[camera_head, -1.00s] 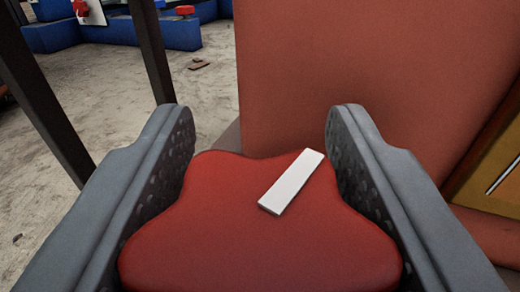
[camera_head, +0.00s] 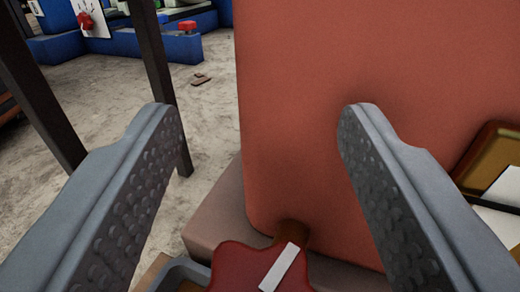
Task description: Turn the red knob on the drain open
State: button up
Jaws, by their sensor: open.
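The red knob (camera_head: 236,264) shows at the bottom middle of the view, with a white bar marking on its face; its lower part is cut off by the frame edge. It sits in front of a large reddish-orange body (camera_head: 330,120), on a short brownish stem. My gripper (camera_head: 258,112) is open, with its two grey dimpled fingers wide apart. The fingers are empty, and the knob lies low in the picture between them, apart from both. The white bar tilts from lower left to upper right.
A dark post (camera_head: 158,85) stands at the left, with another dark leg further left. A brownish ledge (camera_head: 222,215) lies under the reddish body. Blue machinery (camera_head: 170,46) with red parts is in the far background. A brown-framed panel (camera_head: 490,165) is at the right. Concrete floor is open at left.

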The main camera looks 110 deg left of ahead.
aim_at(259, 243)
jog(key=shift+r, duration=2.55)
